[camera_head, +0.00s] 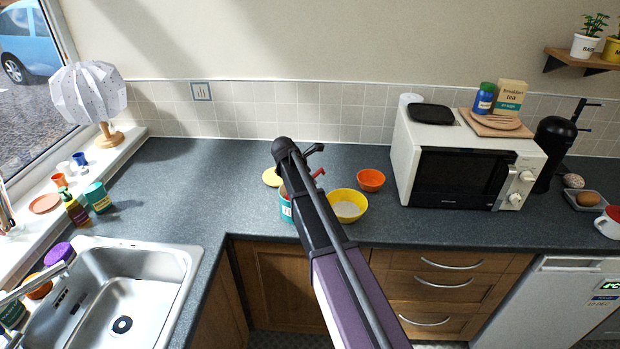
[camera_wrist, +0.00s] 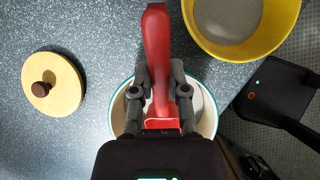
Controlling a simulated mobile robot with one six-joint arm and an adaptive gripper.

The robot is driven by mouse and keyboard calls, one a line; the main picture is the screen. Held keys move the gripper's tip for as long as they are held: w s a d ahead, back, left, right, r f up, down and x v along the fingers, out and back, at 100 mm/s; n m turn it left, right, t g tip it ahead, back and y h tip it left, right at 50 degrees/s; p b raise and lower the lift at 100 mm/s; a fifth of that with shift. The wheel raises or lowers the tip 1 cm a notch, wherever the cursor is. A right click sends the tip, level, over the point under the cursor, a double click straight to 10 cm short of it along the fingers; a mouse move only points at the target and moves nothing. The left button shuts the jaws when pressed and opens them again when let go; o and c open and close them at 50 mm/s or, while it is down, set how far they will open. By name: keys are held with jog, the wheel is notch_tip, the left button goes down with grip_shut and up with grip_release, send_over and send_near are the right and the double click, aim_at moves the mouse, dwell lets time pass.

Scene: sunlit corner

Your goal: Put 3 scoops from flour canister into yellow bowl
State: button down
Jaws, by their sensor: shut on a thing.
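My gripper (camera_wrist: 160,95) is shut on a red scoop (camera_wrist: 157,45), whose handle points up in the wrist view. The scoop's head is over or inside the flour canister (camera_wrist: 114,112), and my gripper hides most of it. In the head view the teal canister (camera_head: 286,210) stands partly behind my arm, and a bit of the red scoop (camera_head: 319,173) shows beside it. The yellow bowl (camera_head: 361,207) stands just right of the canister, with pale greyish contents in it. It also shows at the top right of the wrist view (camera_wrist: 284,38).
A round pale-yellow lid with a brown knob (camera_wrist: 70,68) lies left of the canister. An orange bowl (camera_head: 371,181) stands behind the yellow bowl. A microwave (camera_head: 460,170) is to the right and a sink (camera_head: 170,262) to the left. The counter between sink and canister is clear.

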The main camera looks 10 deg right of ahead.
aim_at(317, 172)
jog(key=shift+w+d+r+y+p, duration=0.15)
jog(key=shift+r+y+p, duration=0.1)
jog(key=shift+r+p, duration=0.35)
jog(key=shift+d+r+y+p, duration=0.2)
jog(key=shift+r+p, duration=0.25)
jog(key=shift+p, duration=0.2)
jog(key=shift+w+d+r+y+p, duration=0.15)
jog(key=shift+r+y+p, duration=0.1)
jog(key=shift+r+p, duration=0.35)
jog(key=y+p, duration=0.1)
jog(key=d+r+g+y+p, duration=0.1)
jog(key=shift+w+y+p, duration=0.1)
jog(key=shift+y+p, duration=0.2)
jog(key=shift+p, duration=0.05)
jog(key=shift+d+r+g+y+p, duration=0.25)
jog(key=shift+r+g+y+p, duration=0.15)
jog(key=shift+y, duration=0.6)
jog(key=shift+f, duration=0.2)
jog(key=shift+f+b, duration=0.35)
jog(key=shift+b, duration=0.05)
jog(key=shift+a+r, duration=0.1)
jog(key=shift+a, duration=0.05)
